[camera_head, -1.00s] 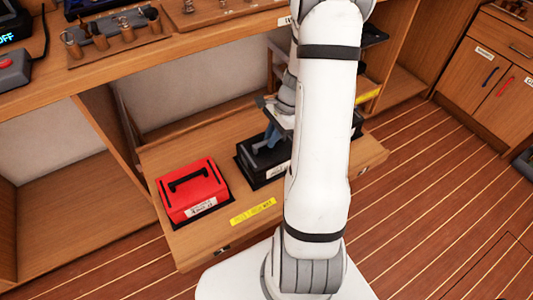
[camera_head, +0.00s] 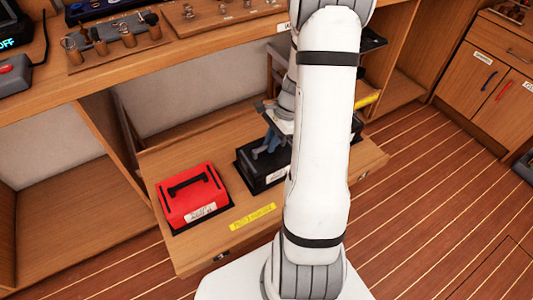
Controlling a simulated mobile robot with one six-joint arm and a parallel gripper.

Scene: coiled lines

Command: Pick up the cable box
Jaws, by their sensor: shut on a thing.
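A black box (camera_head: 253,178) with a white label sits in the open wooden drawer, partly hidden behind my arm. The label is too small to read, so I cannot tell by it whether this is the cable box. My gripper (camera_head: 272,143) points down over the top of the black box, with its blue-grey fingers shut at the box's handle. My arm hides the grip's right side and the right part of the box. I see no clear gap under the box.
A red box (camera_head: 191,195) with a black handle sits to the left in the same drawer (camera_head: 215,240). A yellow label strip (camera_head: 253,216) is on the drawer between the boxes. The worktop (camera_head: 170,67) with small tools overhangs behind. The floor at right is open.

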